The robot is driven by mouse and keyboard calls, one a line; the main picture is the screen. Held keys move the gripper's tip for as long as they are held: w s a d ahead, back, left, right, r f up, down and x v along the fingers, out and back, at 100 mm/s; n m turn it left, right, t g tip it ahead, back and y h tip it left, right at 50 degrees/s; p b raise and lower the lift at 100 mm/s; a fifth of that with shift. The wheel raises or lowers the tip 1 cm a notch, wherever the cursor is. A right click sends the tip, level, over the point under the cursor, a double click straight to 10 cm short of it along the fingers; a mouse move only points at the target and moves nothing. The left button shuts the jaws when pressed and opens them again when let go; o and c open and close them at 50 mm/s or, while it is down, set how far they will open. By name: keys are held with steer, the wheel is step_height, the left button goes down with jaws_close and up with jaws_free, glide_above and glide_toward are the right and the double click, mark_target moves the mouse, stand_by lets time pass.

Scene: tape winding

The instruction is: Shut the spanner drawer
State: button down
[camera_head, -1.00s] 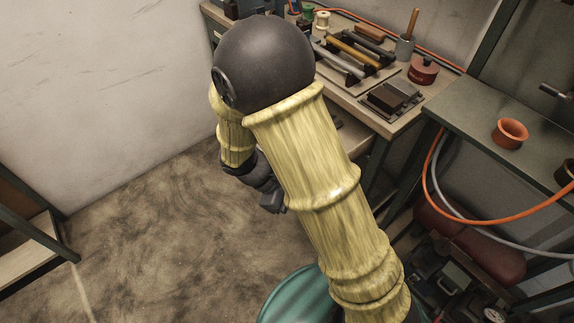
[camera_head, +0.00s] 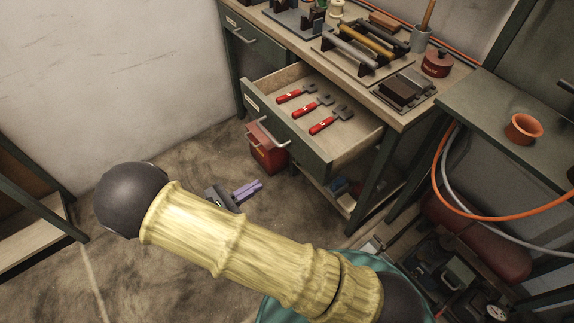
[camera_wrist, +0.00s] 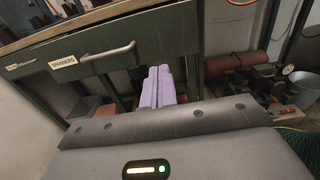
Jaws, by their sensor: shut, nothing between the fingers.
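The spanner drawer (camera_head: 288,122) stands pulled out from the bench, with three red-handled spanners (camera_head: 312,107) lying inside. Its dark green front carries a pale handle (camera_head: 267,131). In the wrist view the drawer front (camera_wrist: 165,38) shows a label reading SPANNERS (camera_wrist: 62,62) beside the handle (camera_wrist: 108,51). My gripper (camera_head: 256,185) is shut and empty, its purple fingers low in front of the drawer and apart from it in the head view. In the wrist view the fingers (camera_wrist: 159,72) point toward the area below the front, right of the handle.
A closed drawer (camera_head: 250,42) is to the left. A red bin (camera_head: 268,158) stands on the floor below the open drawer. The bench top (camera_head: 408,118) holds hammers (camera_head: 362,42) and a red tin (camera_head: 437,64). A side table (camera_head: 485,110) with an orange cup stands right. Floor at left is clear.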

steer(key=b, duration=0.1)
glide_toward(304, 157)
steer(key=x, duration=0.5)
steer(key=shift+w+d, duration=0.1)
steer(key=shift+d, duration=0.15)
steer(key=shift+w+d+r, duration=0.1)
steer(key=shift+w+d, duration=0.3)
steer(key=shift+d, duration=0.2)
